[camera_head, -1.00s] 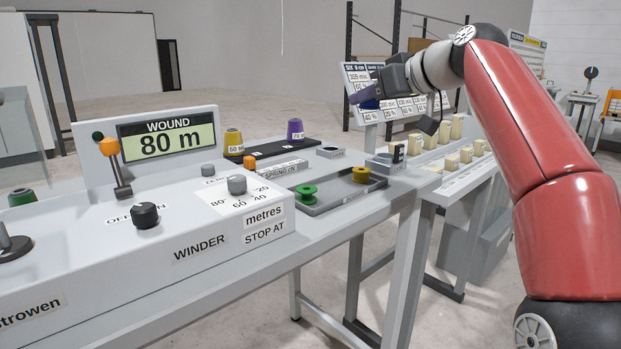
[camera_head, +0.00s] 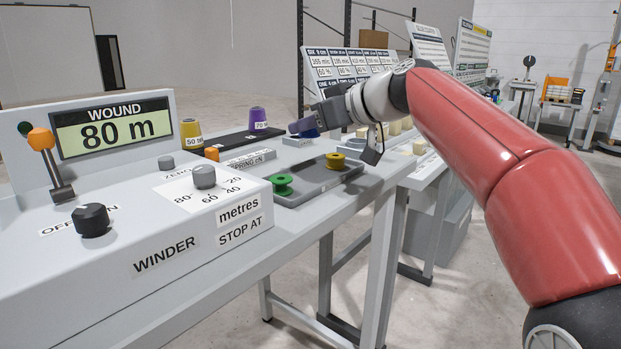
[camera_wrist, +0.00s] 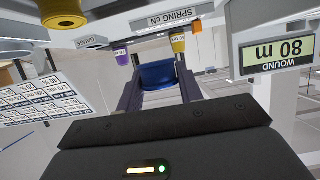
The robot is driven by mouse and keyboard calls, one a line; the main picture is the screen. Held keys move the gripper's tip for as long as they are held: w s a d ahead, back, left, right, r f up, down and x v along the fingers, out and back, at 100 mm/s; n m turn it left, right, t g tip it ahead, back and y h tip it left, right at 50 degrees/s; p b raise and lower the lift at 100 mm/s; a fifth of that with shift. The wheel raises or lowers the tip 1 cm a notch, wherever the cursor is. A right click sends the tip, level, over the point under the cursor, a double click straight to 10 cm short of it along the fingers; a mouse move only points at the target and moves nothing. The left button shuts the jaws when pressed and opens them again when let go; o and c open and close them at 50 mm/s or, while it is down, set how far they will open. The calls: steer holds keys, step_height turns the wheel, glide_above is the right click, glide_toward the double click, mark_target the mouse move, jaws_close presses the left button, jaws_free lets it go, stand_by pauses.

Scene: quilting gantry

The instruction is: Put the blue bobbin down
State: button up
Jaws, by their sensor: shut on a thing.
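The blue bobbin (camera_wrist: 158,75) is between my gripper's fingers in the wrist view. In the head view only a small blue part of the bobbin (camera_head: 311,133) shows at the fingertips. My gripper (camera_head: 305,126) is shut on it, above the table's far end, behind the grey tray (camera_head: 300,196) in the picture. I cannot tell how high the blue bobbin is above the surface.
The winder's display (camera_head: 112,127) reads 80 m. A board of figures (camera_head: 345,70) stands behind my gripper. Several pale blocks (camera_head: 398,127) are on the stand to the right.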

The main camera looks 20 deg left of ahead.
step_height(320, 180, down, 8)
steer(key=shift+f+b, duration=0.2)
steer(key=shift+b, duration=0.55)
steer(key=o, duration=1)
steer(key=shift+f, duration=0.1)
steer(key=shift+c, duration=0.2)
steer(key=shift+r, duration=0.2)
steer(key=b+v, duration=0.1)
steer(key=v, duration=1.1)
steer(key=shift+d+f, duration=0.1)
steer(key=shift+f, duration=0.05)
